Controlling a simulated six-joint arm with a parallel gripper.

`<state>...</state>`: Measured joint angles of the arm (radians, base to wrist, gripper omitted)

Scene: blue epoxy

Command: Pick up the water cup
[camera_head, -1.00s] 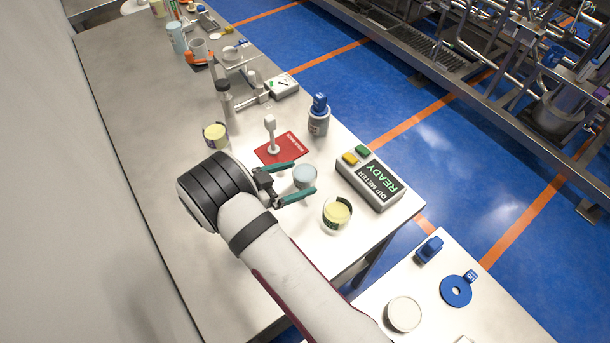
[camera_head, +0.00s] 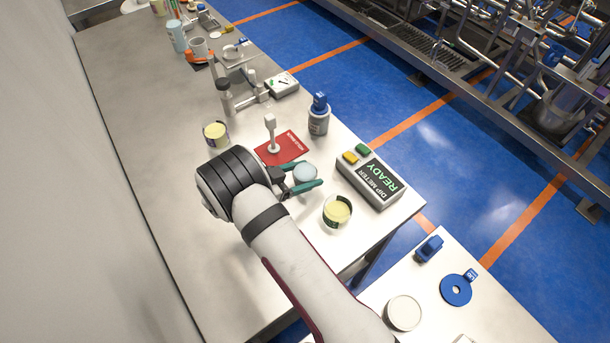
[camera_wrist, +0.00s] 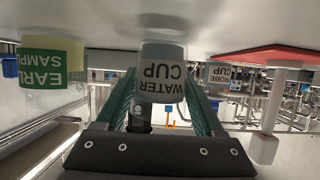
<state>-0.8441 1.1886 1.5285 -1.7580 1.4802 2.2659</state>
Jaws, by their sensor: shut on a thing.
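The water cup (camera_head: 305,174) is a small cup with pale blue contents. In the head view it sits between the two green fingers of my gripper (camera_head: 308,178). In the wrist view the picture is upside down, and the label on the water cup (camera_wrist: 161,82) reads "WATER CUP". The fingers of my gripper (camera_wrist: 165,95) lie along both sides of the cup and are shut on it. The cup appears upright at table level; I cannot tell whether its base touches the table.
A cup with yellow contents and a green label (camera_head: 337,211) stands close to the right finger. The dip meter (camera_head: 370,182) reads "READY" at the table edge. A red mat (camera_head: 290,150) with a white stand (camera_head: 270,132) lies behind. Another yellow cup (camera_head: 215,135) stands left.

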